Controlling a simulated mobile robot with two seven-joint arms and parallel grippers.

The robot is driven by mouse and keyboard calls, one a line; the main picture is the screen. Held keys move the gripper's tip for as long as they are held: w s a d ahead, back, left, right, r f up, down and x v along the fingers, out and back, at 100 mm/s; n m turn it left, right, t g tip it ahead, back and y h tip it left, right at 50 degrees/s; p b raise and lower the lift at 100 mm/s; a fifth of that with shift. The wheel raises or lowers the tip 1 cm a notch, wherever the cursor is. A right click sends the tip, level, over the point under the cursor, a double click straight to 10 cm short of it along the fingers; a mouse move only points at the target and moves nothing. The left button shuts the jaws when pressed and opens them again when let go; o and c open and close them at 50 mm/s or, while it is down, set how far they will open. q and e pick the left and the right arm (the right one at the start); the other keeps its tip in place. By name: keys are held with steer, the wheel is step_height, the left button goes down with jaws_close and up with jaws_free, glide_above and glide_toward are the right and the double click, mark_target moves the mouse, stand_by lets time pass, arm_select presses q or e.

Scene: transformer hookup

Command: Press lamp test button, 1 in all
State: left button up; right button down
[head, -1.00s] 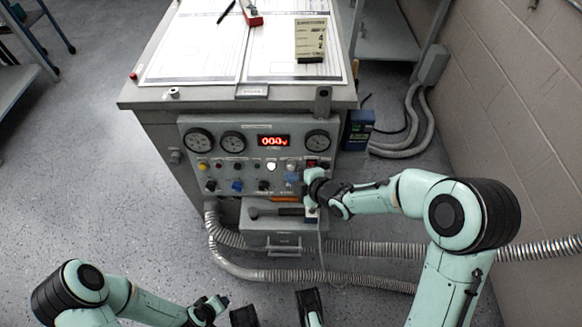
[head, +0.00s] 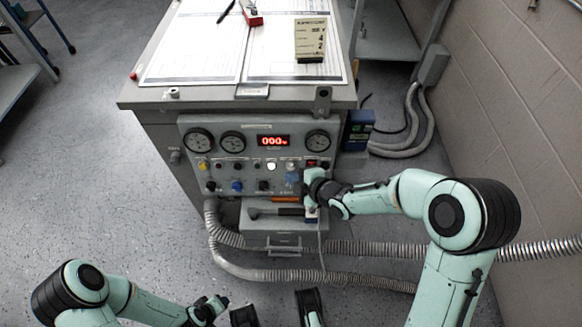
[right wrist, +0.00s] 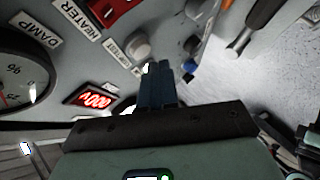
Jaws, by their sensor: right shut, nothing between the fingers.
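The control panel (head: 225,178) is on the front of the grey cabinet. My right gripper (head: 297,187) is at the right part of its lower rows of knobs and lamps. In the right wrist view its blue fingers (right wrist: 158,75) are shut with nothing between them. Their tips are close to a round pale grey button (right wrist: 137,46), beside a small label that seems to end in TEST. I cannot tell whether they touch it. A small bright white spot shows beside the tips. My left gripper (head: 217,303) is low in the head view, away from the panel; its jaws are unclear.
A red digital display (head: 273,141) and round gauges (head: 317,141) sit above the knobs. A white lamp (head: 271,166) is lit. A drawer box (head: 270,222) juts out below the panel. Ribbed conduits (head: 370,250) run along the floor. A wall stands at the right.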

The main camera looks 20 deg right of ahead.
steer(key=shift+w, duration=0.1)
steer(key=shift+w+d+f, duration=0.1)
steer(key=shift+w, duration=0.2)
steer(key=shift+w+d, duration=0.1)
steer(key=shift+w, duration=0.3)
stand_by(0.9)
steer(key=shift+s+b, duration=0.1)
steer(key=shift+b, duration=0.2)
steer(key=shift+s+a, duration=0.2)
steer(key=shift+s, duration=0.5)
steer(key=shift+s, duration=0.1)
steer(key=s, duration=0.1)
steer(key=s+a, duration=0.1)
steer(key=s, duration=0.1)
steer(key=s+r+b, duration=0.1)
steer(key=shift+s+a, duration=0.2)
steer(key=shift+s, duration=0.1)
